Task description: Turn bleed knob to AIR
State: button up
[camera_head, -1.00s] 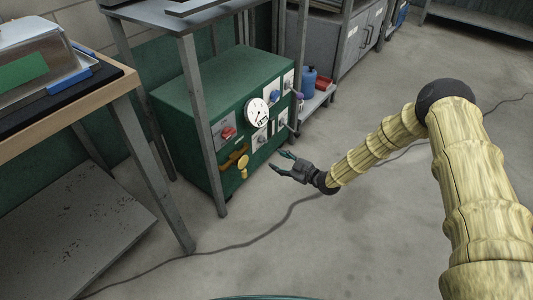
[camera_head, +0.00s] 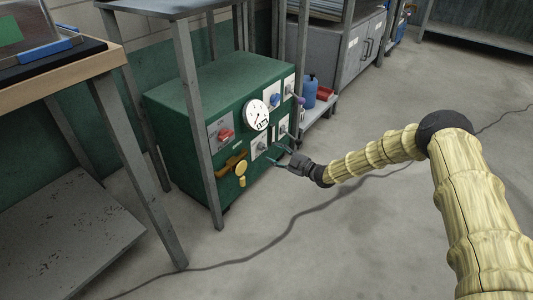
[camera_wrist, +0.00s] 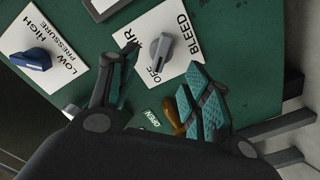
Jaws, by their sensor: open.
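In the wrist view the grey bleed knob (camera_wrist: 161,47) sits on a white plate (camera_wrist: 178,70) marked BLEED, OFF and a partly covered AIR. Its handle seems to lie toward the OFF mark. My gripper (camera_wrist: 160,92) is open and empty, its two teal-padded fingers apart below the knob in the picture and not closed on it. The left finger covers part of the AIR lettering. In the head view my gripper (camera_head: 273,156) is at the front of the green panel box (camera_head: 184,140), near its lower right. The bleed knob is too small there to tell.
A blue pressure knob (camera_wrist: 32,58) is left of the bleed plate. A brass-coloured part (camera_wrist: 172,112) shows between the fingers by an OPEN label. A grey table leg (camera_head: 195,125) stands before the box. A dark cable (camera_head: 290,225) crosses the open floor.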

aim_at(264, 148)
jog(key=shift+b+x, duration=0.95)
jog(key=shift+x, duration=1.65)
jog(key=c, duration=0.9)
